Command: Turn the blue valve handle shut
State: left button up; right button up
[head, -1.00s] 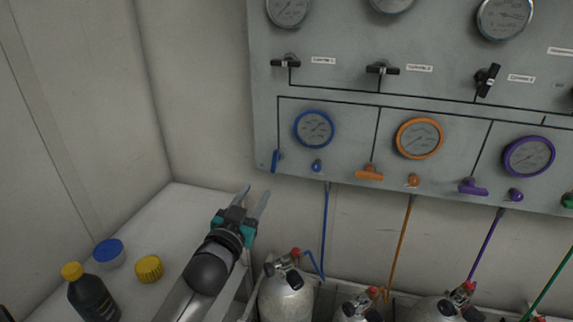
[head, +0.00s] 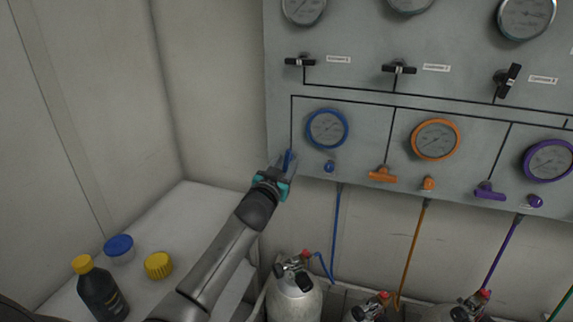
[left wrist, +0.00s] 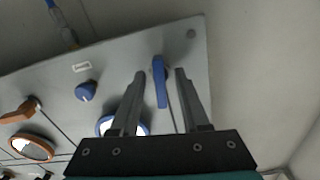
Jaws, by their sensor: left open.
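The blue valve handle (head: 288,160) is at the lower left of the grey panel, below the left end of a black line. It stands about upright, in line with that line. In the left wrist view the blue handle (left wrist: 160,82) is a long lever lying between my two fingers. My left gripper (head: 284,164) is open around the handle, with a finger on each side and a gap visible at both. In the left wrist view the open fingers (left wrist: 160,75) reach toward the panel. My right gripper is not in view.
The panel (head: 350,180) carries a blue-rimmed gauge (head: 327,128), a small blue knob (head: 329,166) and an orange handle (head: 382,175) to the right. Gas cylinders (head: 293,301) stand below. A white counter (head: 190,215) at left holds a dark bottle (head: 102,292) and two caps.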

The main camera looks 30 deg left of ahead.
pick_arm(q)
jog(key=shift+w+a, duration=0.1)
jog(key=shift+w, duration=0.4)
jog(key=shift+c, duration=0.3)
grip_shut()
